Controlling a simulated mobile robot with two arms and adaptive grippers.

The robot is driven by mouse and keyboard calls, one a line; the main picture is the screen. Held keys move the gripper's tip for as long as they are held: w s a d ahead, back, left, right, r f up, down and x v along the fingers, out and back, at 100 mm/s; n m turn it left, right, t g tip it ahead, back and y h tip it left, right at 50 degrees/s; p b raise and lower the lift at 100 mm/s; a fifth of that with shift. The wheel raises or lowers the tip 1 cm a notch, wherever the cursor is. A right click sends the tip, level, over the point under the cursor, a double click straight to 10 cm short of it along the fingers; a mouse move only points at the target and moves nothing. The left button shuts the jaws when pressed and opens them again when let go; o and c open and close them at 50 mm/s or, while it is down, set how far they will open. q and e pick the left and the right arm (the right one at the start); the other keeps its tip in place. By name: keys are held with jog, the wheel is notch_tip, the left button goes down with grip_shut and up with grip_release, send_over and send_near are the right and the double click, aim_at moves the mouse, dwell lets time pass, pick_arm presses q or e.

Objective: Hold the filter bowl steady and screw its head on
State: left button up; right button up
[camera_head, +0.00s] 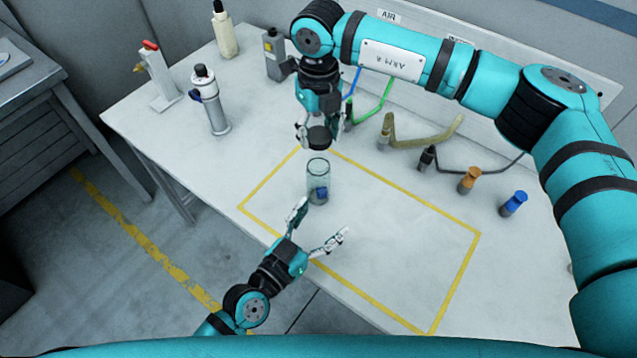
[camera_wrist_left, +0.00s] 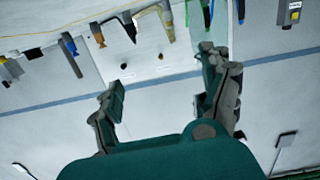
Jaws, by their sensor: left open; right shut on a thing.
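The filter bowl (camera_head: 318,181) is a clear greenish cylinder standing upright on the table inside the yellow outline, with something dark blue in its lower part. The dark round head (camera_head: 319,138) is held by my right gripper (camera_head: 320,132), shut on it, above the bowl and apart from it. My left gripper (camera_head: 318,226) is open and empty, in front of the bowl and apart from it. In the left wrist view my left gripper (camera_wrist_left: 160,100) shows its two fingers spread. A pale glassy shape there, partly behind the right finger, may be the bowl; I cannot tell.
The yellow-outlined area (camera_head: 400,240) is clear right of the bowl. A grey canister (camera_head: 210,100), a red-topped stand (camera_head: 157,75), a cream bottle (camera_head: 224,30) and a grey box (camera_head: 275,55) stand at the back left. Tools with hoses, an orange piece (camera_head: 468,180) and a blue piece (camera_head: 514,204) line the right.

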aim_at(314, 185)
pick_arm(q)
jog(key=a+f+n+t+y, duration=0.1)
jog(key=w+a+t+y, duration=0.1)
jog(key=a, duration=0.1)
jog(key=w+a+f+n+t+y, duration=0.1)
jog(key=shift+w+a+f+n+y, duration=0.25)
jog(key=shift+f+n+y, duration=0.05)
jog(key=shift+y, duration=0.1)
jog(key=shift+w, duration=0.1)
jog(key=x, duration=1.1)
jog(key=shift+w+d, duration=0.15)
jog(key=shift+w, duration=0.2)
grip_shut()
pick_arm(e)
jog(key=shift+f, duration=2.5)
